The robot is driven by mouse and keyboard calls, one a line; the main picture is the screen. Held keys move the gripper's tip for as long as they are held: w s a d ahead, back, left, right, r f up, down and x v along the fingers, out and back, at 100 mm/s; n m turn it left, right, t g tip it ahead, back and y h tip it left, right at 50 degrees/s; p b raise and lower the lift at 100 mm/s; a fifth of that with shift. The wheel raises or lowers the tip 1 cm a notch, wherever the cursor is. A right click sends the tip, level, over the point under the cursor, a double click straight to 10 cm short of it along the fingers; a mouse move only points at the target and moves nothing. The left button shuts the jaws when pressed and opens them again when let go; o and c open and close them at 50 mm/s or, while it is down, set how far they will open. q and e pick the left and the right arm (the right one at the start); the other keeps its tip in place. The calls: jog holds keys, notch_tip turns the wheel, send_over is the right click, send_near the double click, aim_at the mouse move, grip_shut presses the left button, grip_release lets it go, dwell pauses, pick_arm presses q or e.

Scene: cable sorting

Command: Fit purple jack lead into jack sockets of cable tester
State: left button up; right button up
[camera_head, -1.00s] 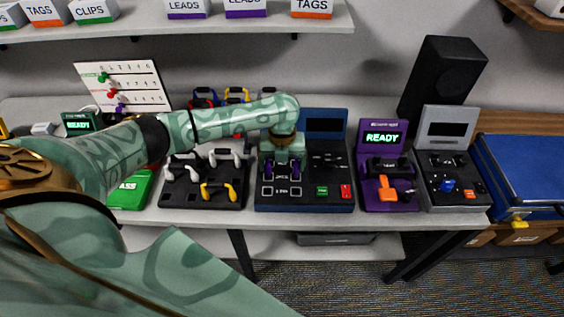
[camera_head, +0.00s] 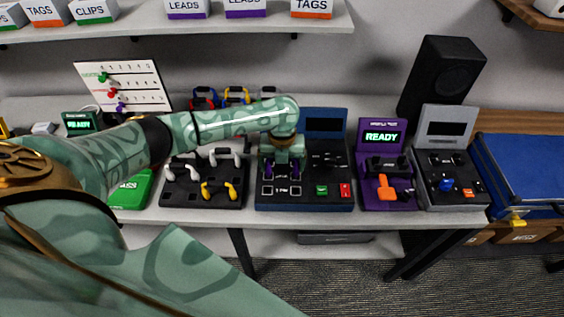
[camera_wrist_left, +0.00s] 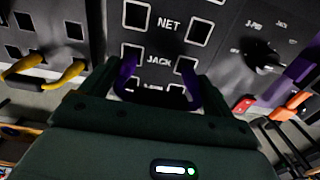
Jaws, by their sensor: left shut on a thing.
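The cable tester (camera_head: 330,200) is a dark blue box with a raised screen (camera_head: 322,124), standing on the bench in the middle of the head view. Its panel in the left wrist view has sockets marked NET and JACK (camera_wrist_left: 160,61). My left gripper (camera_head: 281,168) is over the tester's left part, shut on the purple jack lead (camera_head: 268,170). In the left wrist view the purple lead (camera_wrist_left: 127,68) has its two ends at the JACK row, one by each socket. I cannot tell how deep the ends sit. My right gripper is not in view.
Left of the tester a dark tray (camera_head: 180,198) holds white and yellow leads. A purple tester (camera_head: 385,204) reading READY and a grey tester (camera_head: 445,204) stand to the right. Behind are a black speaker (camera_head: 440,85) and a pegboard (camera_head: 124,86).

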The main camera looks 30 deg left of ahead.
pick_arm(q)
jog(key=shift+f, duration=0.55)
dwell(1.1)
jog(key=o, duration=0.8)
jog(key=shift+c, duration=0.2)
notch_tip(320, 180, up, 8)
jog(key=p, duration=0.9)
jog(key=shift+r, duration=0.1)
